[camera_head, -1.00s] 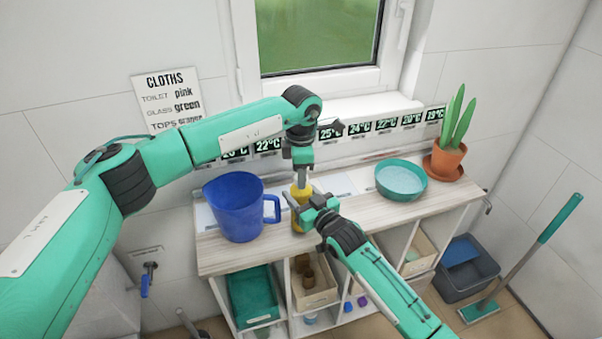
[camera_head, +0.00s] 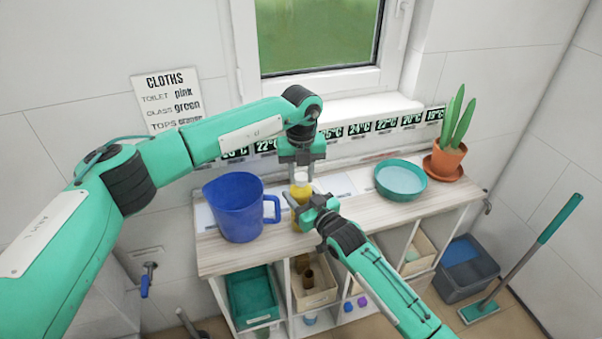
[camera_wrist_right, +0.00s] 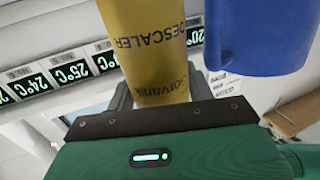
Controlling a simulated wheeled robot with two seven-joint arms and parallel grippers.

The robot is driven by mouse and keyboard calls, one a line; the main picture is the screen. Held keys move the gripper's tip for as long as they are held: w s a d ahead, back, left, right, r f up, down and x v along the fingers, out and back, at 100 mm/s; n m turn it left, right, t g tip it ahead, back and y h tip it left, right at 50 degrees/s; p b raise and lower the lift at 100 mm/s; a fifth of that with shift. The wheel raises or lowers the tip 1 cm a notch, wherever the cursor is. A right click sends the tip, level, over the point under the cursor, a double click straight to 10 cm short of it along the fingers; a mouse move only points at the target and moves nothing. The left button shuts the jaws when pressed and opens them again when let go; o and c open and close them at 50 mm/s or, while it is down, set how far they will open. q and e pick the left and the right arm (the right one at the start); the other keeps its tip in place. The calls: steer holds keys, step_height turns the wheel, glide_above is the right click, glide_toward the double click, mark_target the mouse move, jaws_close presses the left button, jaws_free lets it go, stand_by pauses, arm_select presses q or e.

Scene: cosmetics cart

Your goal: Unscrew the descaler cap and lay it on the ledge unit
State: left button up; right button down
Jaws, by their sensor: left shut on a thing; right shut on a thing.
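The yellow descaler bottle (camera_head: 300,191) stands upright on the wooden top of the ledge unit (camera_head: 226,260). In the right wrist view the bottle (camera_wrist_right: 150,48) shows its DESCALER label, and its cap is out of view. My right gripper (camera_head: 304,208) is shut on the bottle's body from the front right. My left gripper (camera_head: 301,173) points down from above and is shut on the cap at the bottle's top. The cap is mostly hidden by the fingers, so I cannot tell how far it is unscrewed.
A blue jug (camera_head: 238,208) stands close left of the bottle. A teal bowl (camera_head: 401,181) and a potted plant (camera_head: 447,160) stand to the right. The ledge top between bottle and bowl is partly clear. A wall and window (camera_head: 318,35) rise behind.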

mark_target(301, 176)
arm_select(q)
steer(key=shift+n, duration=0.9)
steer(key=shift+r, duration=0.15)
steer(key=shift+r, duration=0.95)
steer(key=shift+r, duration=2.05)
arm_select(e)
steer(key=shift+c, duration=2.4)
jaws_free()
arm_select(q)
steer(key=shift+f, duration=0.1)
arm_select(e)
steer(key=shift+s, duration=0.1)
